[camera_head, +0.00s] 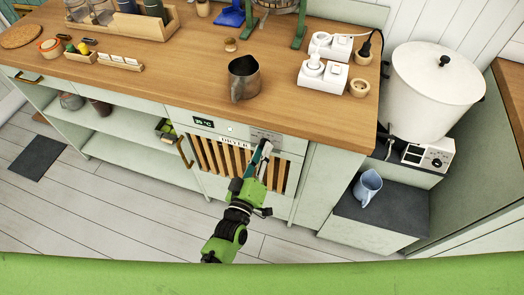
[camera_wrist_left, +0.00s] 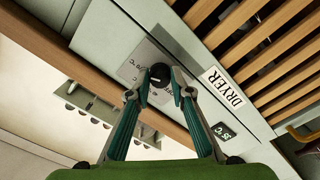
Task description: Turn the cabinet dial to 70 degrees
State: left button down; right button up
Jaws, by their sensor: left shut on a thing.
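The cabinet dial is a small black round knob (camera_wrist_left: 160,75) on a pale plate with printed marks, on the front panel of the dryer cabinet. My left gripper (camera_wrist_left: 160,87) has its fingers on either side of the knob and is shut on it. In the head view my left gripper (camera_head: 264,150) reaches up to the cabinet panel and hides the dial. A small dark display (camera_wrist_left: 224,132) seems to read about 35 °C; it also shows in the head view (camera_head: 203,121). The DRYER label (camera_wrist_left: 225,87) sits beside the dial. My right gripper is not in view.
Wooden slats (camera_head: 216,160) cover the cabinet front below the panel. The wooden counter (camera_head: 190,75) above holds a metal pitcher (camera_head: 243,79) and white power sockets (camera_head: 323,75). A blue jug (camera_head: 367,187) stands on a low unit at right. The floor (camera_head: 130,205) in front is clear.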

pick_arm(q)
jog(key=shift+w+r+m, duration=0.1)
jog(key=shift+r+m, duration=0.05)
jog(key=shift+m, duration=0.15)
jog(key=c, duration=2.1)
grip_release()
jog(key=shift+o, duration=1.4)
jog(key=v, duration=1.2)
